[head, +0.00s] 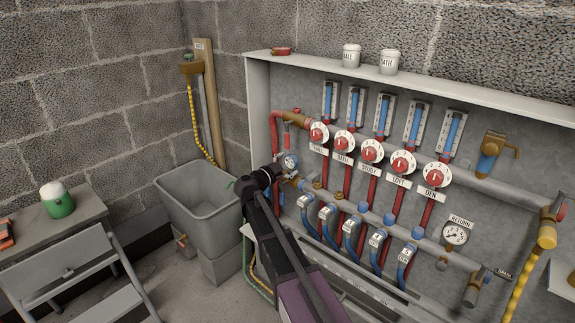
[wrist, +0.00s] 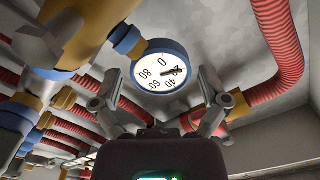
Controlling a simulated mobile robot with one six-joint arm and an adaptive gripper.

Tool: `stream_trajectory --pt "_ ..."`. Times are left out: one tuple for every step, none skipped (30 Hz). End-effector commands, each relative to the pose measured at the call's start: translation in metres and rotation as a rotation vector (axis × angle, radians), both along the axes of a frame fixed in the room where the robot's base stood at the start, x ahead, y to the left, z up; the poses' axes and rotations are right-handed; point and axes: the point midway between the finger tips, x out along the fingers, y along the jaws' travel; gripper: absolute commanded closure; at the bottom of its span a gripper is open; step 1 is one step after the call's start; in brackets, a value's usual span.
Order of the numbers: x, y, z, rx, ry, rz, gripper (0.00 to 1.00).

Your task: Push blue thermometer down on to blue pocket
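The blue thermometer (wrist: 160,68) has a round white dial in a blue rim, upside down in the wrist view. In the head view it (head: 290,161) is at the manifold's left end. A blue collar (wrist: 127,40) on the brass fitting meets the dial's upper left edge and looks like the blue pocket; how deep the thermometer sits in it I cannot tell. My gripper (wrist: 160,88) is open, one finger on each side of the dial, with a visible gap at each side. In the head view my gripper (head: 272,174) is just below left of the thermometer, its fingers hardly visible.
Red pipes (wrist: 275,45) run close beside and behind the dial. A grey tank (head: 200,205) stands left of my arm. A return gauge (head: 455,235) is far right.

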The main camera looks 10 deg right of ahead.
Motion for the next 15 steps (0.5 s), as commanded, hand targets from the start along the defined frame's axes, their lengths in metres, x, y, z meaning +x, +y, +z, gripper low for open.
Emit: stream_trajectory --pt "0.0000 0.0000 0.0000 0.000 0.000 0.000 0.00" --pt "0.0000 0.0000 0.0000 0.000 0.000 0.000 0.00" --pt "-0.0001 0.0000 0.0001 0.000 0.000 0.000 0.00" --pt "-0.0001 0.0000 0.0001 0.000 0.000 0.000 0.00" --pt "0.0001 0.0000 0.0001 0.000 0.000 0.000 0.00" --pt "0.0001 0.0000 0.0001 0.000 0.000 0.000 0.00" --pt "0.0001 0.0000 0.0001 0.000 0.000 0.000 0.00" --pt "0.0000 0.0000 0.0001 0.000 0.000 0.000 0.00" --pt "0.0001 0.0000 0.0001 0.000 0.000 0.000 0.00" --pt "0.0000 0.0001 0.0001 0.000 0.000 0.000 0.00" --pt "-0.0002 0.0004 0.0001 0.000 0.000 0.000 0.00" --pt "-0.0006 0.0008 0.0001 0.000 0.000 0.000 0.00" --pt "-0.0010 0.0013 0.0001 0.000 0.000 0.000 0.00" --pt "-0.0016 0.0021 0.0001 0.000 0.000 0.000 0.00" --pt "-0.0026 0.0033 0.0001 -0.001 0.000 0.001 0.00"
